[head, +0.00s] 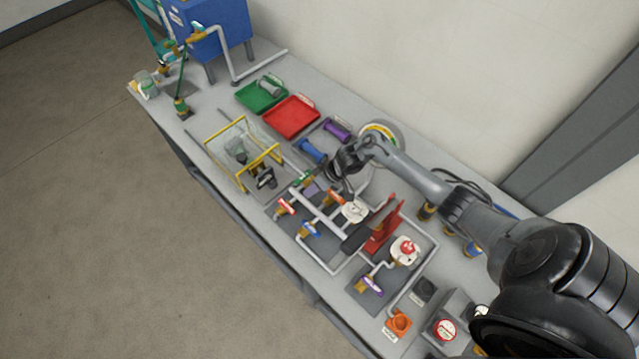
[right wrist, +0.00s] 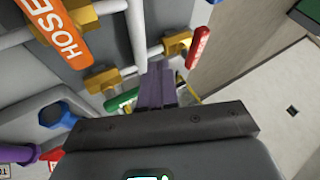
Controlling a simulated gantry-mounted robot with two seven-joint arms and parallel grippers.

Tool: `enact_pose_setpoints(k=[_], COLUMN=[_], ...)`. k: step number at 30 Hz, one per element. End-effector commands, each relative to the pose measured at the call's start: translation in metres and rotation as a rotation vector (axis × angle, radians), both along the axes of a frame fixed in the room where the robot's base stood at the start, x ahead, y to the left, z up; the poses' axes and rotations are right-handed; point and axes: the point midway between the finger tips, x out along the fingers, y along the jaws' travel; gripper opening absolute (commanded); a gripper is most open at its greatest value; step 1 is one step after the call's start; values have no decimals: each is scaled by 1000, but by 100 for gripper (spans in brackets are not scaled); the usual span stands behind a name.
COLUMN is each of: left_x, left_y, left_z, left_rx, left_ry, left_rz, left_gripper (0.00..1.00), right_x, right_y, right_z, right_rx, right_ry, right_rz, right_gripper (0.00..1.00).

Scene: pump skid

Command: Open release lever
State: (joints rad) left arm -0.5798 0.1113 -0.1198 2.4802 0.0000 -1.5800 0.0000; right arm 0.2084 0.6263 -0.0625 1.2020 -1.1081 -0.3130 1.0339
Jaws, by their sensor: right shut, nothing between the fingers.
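An orange handle (right wrist: 55,28) with lettering that starts "HOSE" shows at the top left of the right wrist view; the rest of the label is cut off, so I cannot confirm it is the release lever. In the head view an orange handle (head: 333,197) sits on the pipework just below my right gripper (head: 318,187). The gripper's fingers (right wrist: 157,82) are together and empty, over the pipes between a red handle (right wrist: 199,46) and a green handle (right wrist: 122,100). They look apart from the orange handle. My left gripper is not in view.
Red (head: 286,206), blue (head: 309,228) and purple (head: 371,285) handles stand on nearby pipes. A tall red bracket (head: 384,232) rises to the right of the gripper. Green (head: 262,95) and red (head: 291,116) trays lie farther back. A yellow-framed clear guard (head: 241,152) stands left.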

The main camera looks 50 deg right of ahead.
Motion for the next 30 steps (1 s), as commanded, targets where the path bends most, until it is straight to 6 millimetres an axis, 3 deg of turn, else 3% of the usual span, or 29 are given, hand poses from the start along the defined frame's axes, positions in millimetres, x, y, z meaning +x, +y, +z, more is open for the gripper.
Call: enact_pose_setpoints(k=[3, 12, 30], left_x=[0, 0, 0], left_y=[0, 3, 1], left_z=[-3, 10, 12], left_rx=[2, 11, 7], left_ry=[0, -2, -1], left_rz=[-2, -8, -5], left_gripper=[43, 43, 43], right_x=[9, 10, 11], right_y=[10, 43, 51], right_z=[-17, -15, -16], right_rx=[1, 0, 0], right_ry=[0, 0, 0], right_rz=[0, 1, -2], right_gripper=[0, 0, 0])
